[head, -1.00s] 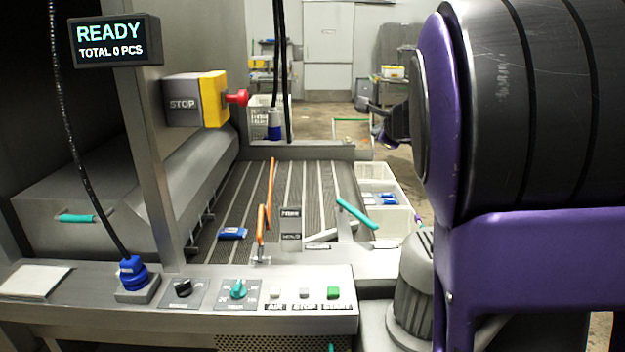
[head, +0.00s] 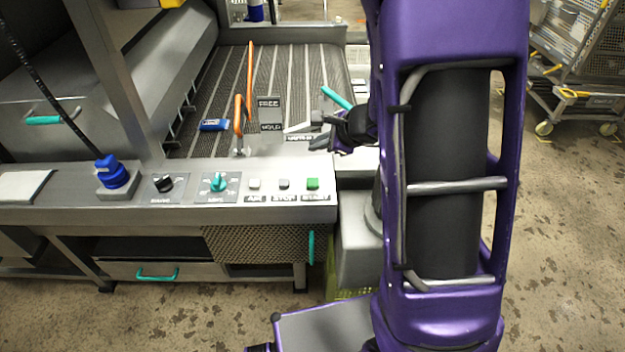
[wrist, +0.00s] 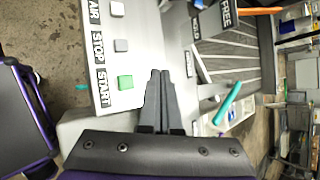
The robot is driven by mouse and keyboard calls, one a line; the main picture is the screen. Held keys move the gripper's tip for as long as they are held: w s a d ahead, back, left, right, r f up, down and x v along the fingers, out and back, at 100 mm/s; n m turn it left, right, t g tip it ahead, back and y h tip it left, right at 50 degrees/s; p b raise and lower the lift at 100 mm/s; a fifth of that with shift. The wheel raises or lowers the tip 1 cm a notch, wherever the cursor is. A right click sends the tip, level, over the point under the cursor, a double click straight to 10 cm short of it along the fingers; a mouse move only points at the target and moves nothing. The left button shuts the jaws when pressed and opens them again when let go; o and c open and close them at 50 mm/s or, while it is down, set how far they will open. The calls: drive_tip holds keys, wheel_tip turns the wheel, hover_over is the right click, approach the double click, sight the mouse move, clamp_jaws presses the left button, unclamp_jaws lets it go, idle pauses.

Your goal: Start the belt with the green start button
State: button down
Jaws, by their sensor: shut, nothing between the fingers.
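The green start button (head: 313,183) is at the right end of the grey control panel (head: 100,213), above a START label. In the wrist view the green button (wrist: 125,82) lies just left of my gripper's fingertips. My gripper (wrist: 160,74) is shut and empty, its two dark fingers side by side. In the head view my gripper (head: 318,144) is above and a little behind the button, apart from it as far as I can see. The ribbed belt (head: 290,80) lies behind the panel, with a blue packet (head: 214,125) on it.
Left of the start button are a STOP button (head: 284,184), an AIR button (head: 254,184), a teal knob (head: 219,182) and a black knob (head: 163,183). An orange lever (head: 238,115) and a teal handle (head: 336,97) rise behind the panel. A wheeled cage (head: 575,60) stands at right.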

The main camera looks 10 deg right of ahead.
sight(317, 183)
drive_tip(key=shift+f, duration=0.15)
wheel_tip(317, 183, down, 8)
drive_tip(key=b, duration=0.7)
drive_tip(key=shift+f+b, duration=0.25)
drive_tip(key=shift+b, duration=0.05)
idle(1.4)
drive_tip(key=shift+f+b, duration=0.35)
drive_tip(key=shift+f, duration=0.1)
